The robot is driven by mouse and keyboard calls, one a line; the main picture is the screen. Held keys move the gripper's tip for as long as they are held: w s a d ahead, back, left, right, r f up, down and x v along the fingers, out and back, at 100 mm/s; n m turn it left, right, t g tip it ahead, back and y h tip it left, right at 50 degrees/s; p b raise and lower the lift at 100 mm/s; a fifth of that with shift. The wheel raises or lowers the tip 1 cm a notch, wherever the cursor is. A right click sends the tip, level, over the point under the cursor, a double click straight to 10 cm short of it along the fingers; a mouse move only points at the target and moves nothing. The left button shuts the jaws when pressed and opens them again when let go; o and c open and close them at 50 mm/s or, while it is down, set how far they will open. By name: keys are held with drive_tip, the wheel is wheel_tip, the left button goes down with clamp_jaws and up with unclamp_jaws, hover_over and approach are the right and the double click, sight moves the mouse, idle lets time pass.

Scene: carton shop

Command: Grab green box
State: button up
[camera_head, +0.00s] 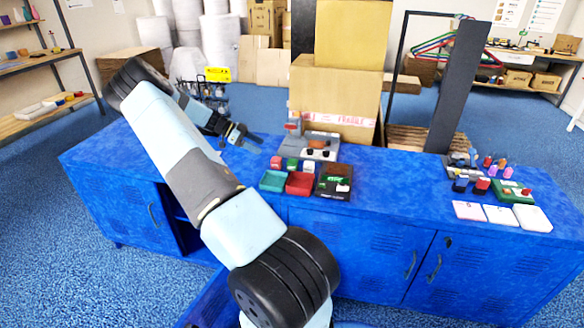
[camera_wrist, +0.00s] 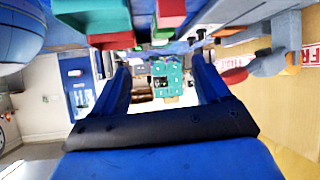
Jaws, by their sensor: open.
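A small green box (camera_head: 292,163) stands on the blue bench between a red box (camera_head: 276,162) and a white box (camera_head: 308,166). In the wrist view, which is upside down, the green box (camera_wrist: 164,33) shows at the top, partly behind the nearer red box (camera_wrist: 171,12). My gripper (camera_head: 251,139) is left of and behind these boxes in the head view, apart from them. Its two blue fingers stand wide apart in the wrist view (camera_wrist: 161,78), with nothing between them.
A teal tray (camera_head: 273,181), a red tray (camera_head: 300,184) and a dark case (camera_head: 335,182) lie in front of the boxes. A grey device (camera_head: 322,143) and a large carton (camera_head: 338,95) stand behind. The bench right of the case is clear up to bottles and white cards (camera_head: 499,214).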

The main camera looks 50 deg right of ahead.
sight(290, 161)
drive_tip(key=x, duration=1.5)
drive_tip(key=shift+w+d, duration=0.25)
drive_tip(key=shift+w, duration=0.05)
drive_tip(key=c, duration=1.2)
